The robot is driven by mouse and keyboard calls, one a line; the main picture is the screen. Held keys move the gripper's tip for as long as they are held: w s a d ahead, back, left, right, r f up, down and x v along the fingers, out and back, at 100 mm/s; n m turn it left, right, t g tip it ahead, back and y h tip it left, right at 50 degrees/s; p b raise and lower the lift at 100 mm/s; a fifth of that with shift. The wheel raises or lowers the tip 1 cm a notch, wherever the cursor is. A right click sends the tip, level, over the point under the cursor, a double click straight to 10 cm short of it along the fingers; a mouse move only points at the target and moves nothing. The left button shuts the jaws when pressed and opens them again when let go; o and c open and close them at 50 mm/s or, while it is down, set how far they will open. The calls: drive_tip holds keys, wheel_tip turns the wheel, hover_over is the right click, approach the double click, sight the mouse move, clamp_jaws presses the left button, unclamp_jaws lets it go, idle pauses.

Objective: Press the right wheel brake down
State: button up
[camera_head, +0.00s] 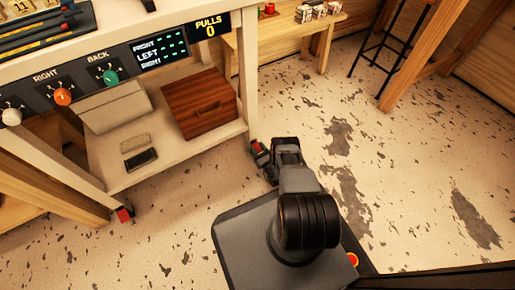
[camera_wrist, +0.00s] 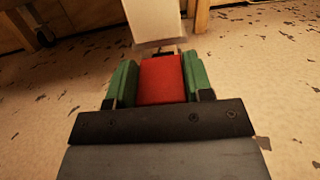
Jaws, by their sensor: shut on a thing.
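The right wheel brake is a red block (camera_wrist: 162,84) at the foot of the cart's pale right front leg (camera_wrist: 152,20) in the wrist view. My gripper (camera_wrist: 160,72) is shut on it, with a green finger pad against each side. In the head view my gripper (camera_head: 260,149) is low at the foot of the right leg (camera_head: 246,95). There, only a bit of red shows between the fingers, and the wheel under the brake is hidden. I cannot tell whether the brake is up or down.
Another red brake (camera_head: 124,214) shows at the foot of the cart's left leg. The lower shelf holds a brown wooden box (camera_head: 199,103) and a pale container (camera_head: 115,105). A stool (camera_head: 400,45) and a side bench (camera_head: 295,30) stand at the back. The floor to the right is clear.

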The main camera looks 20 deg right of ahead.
drive_tip(key=shift+f+t, duration=0.1)
drive_tip(key=shift+t, duration=0.3)
drive_tip(key=o, duration=0.9)
